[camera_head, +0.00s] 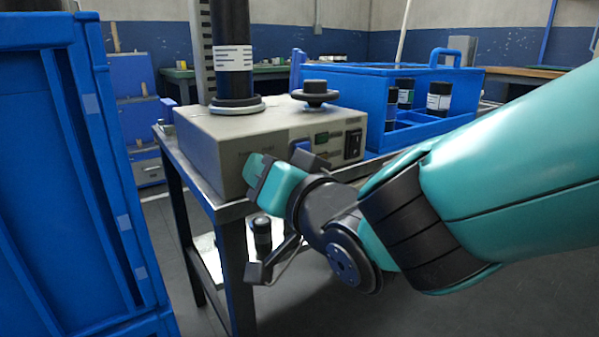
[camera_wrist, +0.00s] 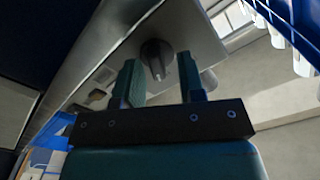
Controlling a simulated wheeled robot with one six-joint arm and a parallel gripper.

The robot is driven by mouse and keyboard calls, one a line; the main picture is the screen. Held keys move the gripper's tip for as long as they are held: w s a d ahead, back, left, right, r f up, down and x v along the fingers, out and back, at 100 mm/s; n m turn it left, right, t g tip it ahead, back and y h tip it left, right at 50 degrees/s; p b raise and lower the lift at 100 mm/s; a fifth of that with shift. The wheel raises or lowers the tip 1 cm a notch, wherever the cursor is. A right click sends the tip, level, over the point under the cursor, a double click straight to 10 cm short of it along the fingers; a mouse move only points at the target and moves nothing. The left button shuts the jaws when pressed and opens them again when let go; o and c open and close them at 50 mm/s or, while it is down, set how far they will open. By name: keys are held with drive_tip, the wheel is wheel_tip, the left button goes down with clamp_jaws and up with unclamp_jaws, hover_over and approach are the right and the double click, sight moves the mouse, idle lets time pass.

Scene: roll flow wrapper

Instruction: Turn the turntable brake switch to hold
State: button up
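The grey machine box (camera_head: 215,150) stands on a metal table, with a dark upright roll (camera_head: 231,50) on its turntable. In the wrist view a dark round knob (camera_wrist: 157,55) with a raised ridge sits on a grey panel; I cannot read any marks by it. My gripper (camera_head: 278,163) is in front of the machine's front face and hides part of that face. In the wrist view its two teal fingers (camera_wrist: 157,60) are open, one on each side of the knob. I cannot tell whether they touch it. The knob is hidden in the head view.
A black handwheel (camera_head: 315,92) stands on top. A blue crate (camera_head: 345,85) with dark rolls is behind right. A large blue rack (camera_head: 60,190) stands close at left.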

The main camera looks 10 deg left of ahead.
drive_tip(key=shift+d, duration=0.15)
drive_tip(key=b+v, duration=0.7)
drive_tip(key=v, duration=1)
drive_tip(key=shift+s, duration=0.15)
